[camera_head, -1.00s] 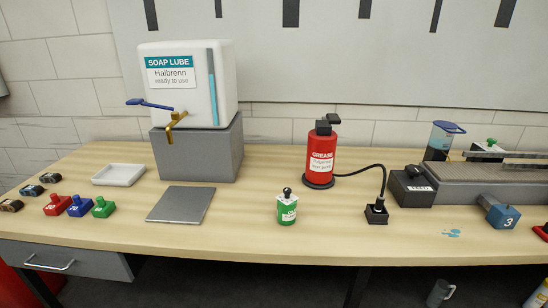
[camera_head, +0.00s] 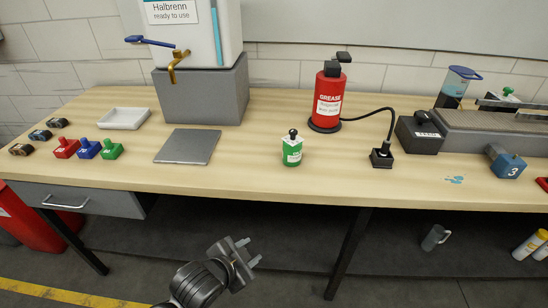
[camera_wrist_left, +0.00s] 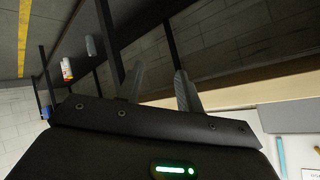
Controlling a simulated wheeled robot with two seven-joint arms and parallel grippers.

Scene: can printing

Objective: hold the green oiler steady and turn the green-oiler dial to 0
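The green oiler (camera_head: 291,152) stands upright on the table near its front edge, green below with a white label and a black knob on top. The dial's marking is too small to read. My left gripper (camera_head: 252,253) is in front of and below the table edge, to the lower left of the oiler and apart from it. Its two fingers are spread with nothing between them. In the left wrist view the two fingertips (camera_wrist_left: 158,82) also show apart and empty. My right gripper is not in view.
A red grease can (camera_head: 327,100) stands behind the oiler, its cable running to a black box (camera_head: 381,158) on the right. A grey plate (camera_head: 188,146) lies to the left. Small red, blue and green blocks (camera_head: 88,149) sit farther left. The table around the oiler is clear.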

